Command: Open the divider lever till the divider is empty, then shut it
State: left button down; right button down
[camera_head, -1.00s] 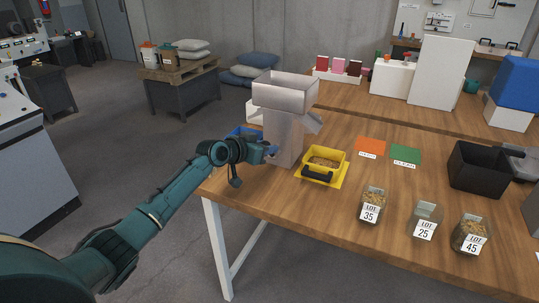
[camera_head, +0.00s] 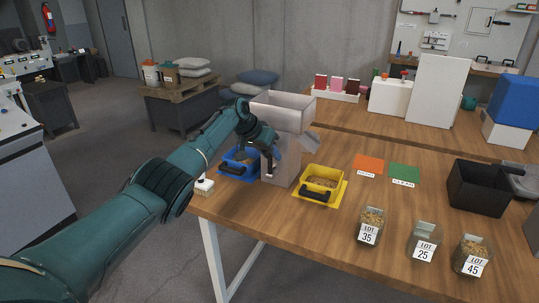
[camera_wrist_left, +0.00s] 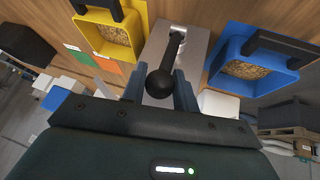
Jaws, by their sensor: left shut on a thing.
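The divider is a grey metal box (camera_head: 281,165) with an open hopper (camera_head: 283,100) on top; the visible hopper interior looks bare. My left gripper (camera_head: 268,152) is at the divider's front. In the left wrist view its fingers (camera_wrist_left: 160,88) are shut around the lever (camera_wrist_left: 174,48), by its black ball knob (camera_wrist_left: 160,84). A blue pan (camera_head: 238,165) stands left of the divider and a yellow pan (camera_head: 321,183) right of it. Grain lies in both, seen clearly in the left wrist view. My right gripper is not in view.
Glass jars marked 35 (camera_head: 370,226), 25 (camera_head: 424,241) and 45 (camera_head: 472,256) stand at the table's front right. Orange (camera_head: 368,164) and green (camera_head: 404,172) mats lie behind them. A black bin (camera_head: 478,187) stands at right. A small white object (camera_head: 204,187) sits at the left corner.

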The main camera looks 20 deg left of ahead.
pick_arm(q)
jog(key=shift+w, duration=0.15)
dwell(0.5)
jog(key=c, duration=1.1)
grip_release()
jog(key=shift+r, duration=0.1)
jog(key=shift+s+a+r, duration=0.2)
jog(key=shift+s+r, duration=0.05)
jog(key=shift+r, duration=0.25)
jog(key=v, duration=1.2)
jog(key=shift+d, duration=0.1)
jog(key=shift+f, duration=0.1)
